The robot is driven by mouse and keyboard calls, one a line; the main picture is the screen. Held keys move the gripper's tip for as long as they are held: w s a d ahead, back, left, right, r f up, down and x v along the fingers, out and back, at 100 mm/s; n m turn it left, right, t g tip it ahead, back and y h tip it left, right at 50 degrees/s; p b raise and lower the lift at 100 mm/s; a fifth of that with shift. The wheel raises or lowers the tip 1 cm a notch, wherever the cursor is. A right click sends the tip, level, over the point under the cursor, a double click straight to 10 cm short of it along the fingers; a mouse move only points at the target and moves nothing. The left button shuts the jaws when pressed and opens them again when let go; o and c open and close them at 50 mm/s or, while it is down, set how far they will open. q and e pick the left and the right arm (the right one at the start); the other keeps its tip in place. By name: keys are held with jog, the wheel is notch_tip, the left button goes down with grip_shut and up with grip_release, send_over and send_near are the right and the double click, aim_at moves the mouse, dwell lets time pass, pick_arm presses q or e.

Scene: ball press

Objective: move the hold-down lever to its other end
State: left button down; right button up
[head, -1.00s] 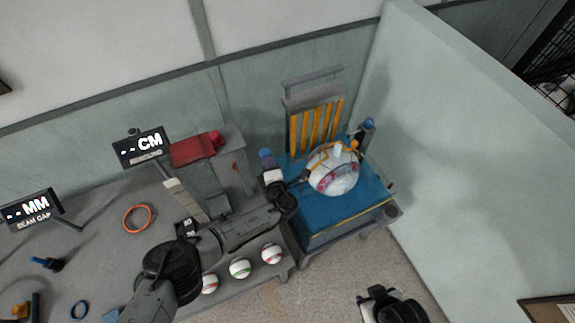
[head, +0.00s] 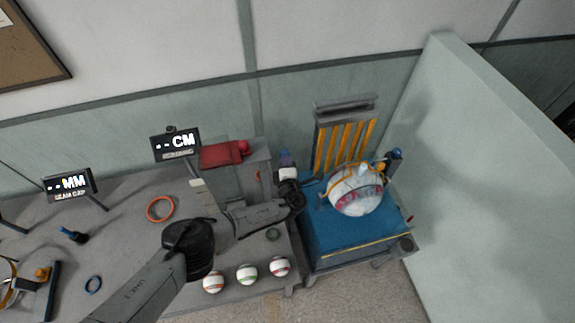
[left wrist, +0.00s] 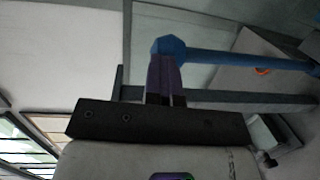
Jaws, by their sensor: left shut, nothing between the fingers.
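A blue bar with a faceted blue end (left wrist: 168,47) runs to the right in the left wrist view; it looks like the hold-down lever. My left gripper (left wrist: 166,72) has its purple fingers together and empty. The fingertips overlap the blue end in that view; I cannot tell whether they touch it. In the head view my left gripper (head: 285,158) is at the left side of the blue press (head: 325,232), its fingers directed towards the wall. The lever is not clearly separable from the fingers there. My right gripper is not in view.
A large white ball (head: 356,190) sits on the press before yellow slats (head: 345,148). A blue knob (head: 395,153) stands at its right. A grey box with a red top (head: 222,154) is left of my gripper. Several small balls (head: 247,274) line the table's front edge.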

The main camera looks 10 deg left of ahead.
pick_arm(q)
jog(key=shift+w+a+f, duration=0.15)
jog(key=shift+a+f, duration=0.1)
jog(key=shift+a, duration=0.35)
jog(key=p+v, duration=0.2)
jog(key=v, duration=1.2)
jog(key=shift+d+r, duration=0.2)
jog(key=shift+d, duration=0.3)
